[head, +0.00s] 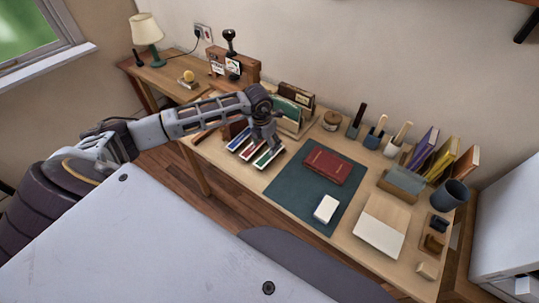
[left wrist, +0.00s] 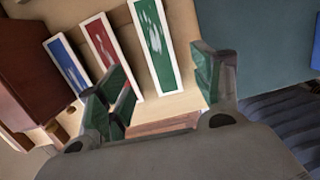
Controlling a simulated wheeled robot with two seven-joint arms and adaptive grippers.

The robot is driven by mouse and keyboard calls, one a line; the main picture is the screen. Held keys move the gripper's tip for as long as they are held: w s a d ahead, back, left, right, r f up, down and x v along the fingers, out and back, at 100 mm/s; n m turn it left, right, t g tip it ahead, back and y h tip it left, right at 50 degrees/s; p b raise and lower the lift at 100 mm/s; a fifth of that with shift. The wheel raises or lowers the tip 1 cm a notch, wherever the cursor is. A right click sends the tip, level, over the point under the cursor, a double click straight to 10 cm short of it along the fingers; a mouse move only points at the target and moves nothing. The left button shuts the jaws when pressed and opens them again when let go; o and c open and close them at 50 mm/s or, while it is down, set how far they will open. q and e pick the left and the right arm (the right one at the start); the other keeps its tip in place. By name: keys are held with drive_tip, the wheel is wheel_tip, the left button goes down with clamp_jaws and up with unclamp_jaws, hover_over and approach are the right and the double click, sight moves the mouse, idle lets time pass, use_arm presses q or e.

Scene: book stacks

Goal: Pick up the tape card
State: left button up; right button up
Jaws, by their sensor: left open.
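Three long white-edged cards lie side by side on the desk: a blue one (head: 238,140), a red one (head: 252,149) and a green one (head: 267,157). They also show in the left wrist view as blue (left wrist: 67,66), red (left wrist: 104,50) and green (left wrist: 153,45). Their pale markings are too blurred to tell which is the tape card. My left gripper (head: 270,145) is open above the cards. In the left wrist view its fingers (left wrist: 165,88) are apart, with the green card's near end showing between and beyond them. Nothing is held. My right gripper is not in view.
A dark green mat (head: 285,188) with a red book (head: 326,166) and a white block (head: 326,209) lies right of the cards. A file holder (head: 294,105) stands behind my gripper. A dark reddish-brown block (left wrist: 22,60) stands left of the cards.

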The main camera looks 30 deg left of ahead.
sight(269, 154)
use_arm(q)
drive_tip(key=shift+w+f, duration=0.1)
drive_tip(key=shift+f, duration=0.65)
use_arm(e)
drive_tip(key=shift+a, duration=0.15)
use_arm(q)
drive_tip(key=shift+f, duration=0.15)
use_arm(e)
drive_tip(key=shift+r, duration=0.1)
use_arm(q)
drive_tip(key=shift+w+f+p, duration=0.35)
drive_tip(key=shift+f, duration=0.55)
drive_tip(key=shift+w+d+f, duration=0.1)
drive_tip(key=shift+w+f, duration=0.1)
drive_tip(key=shift+f, duration=0.65)
drive_tip(key=shift+w+f, duration=0.1)
drive_tip(key=shift+f, duration=0.55)
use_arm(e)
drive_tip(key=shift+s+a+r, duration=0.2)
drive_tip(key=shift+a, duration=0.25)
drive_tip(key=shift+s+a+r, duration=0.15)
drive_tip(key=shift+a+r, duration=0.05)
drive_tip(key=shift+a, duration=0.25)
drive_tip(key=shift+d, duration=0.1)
use_arm(q)
drive_tip(key=c, duration=0.8)
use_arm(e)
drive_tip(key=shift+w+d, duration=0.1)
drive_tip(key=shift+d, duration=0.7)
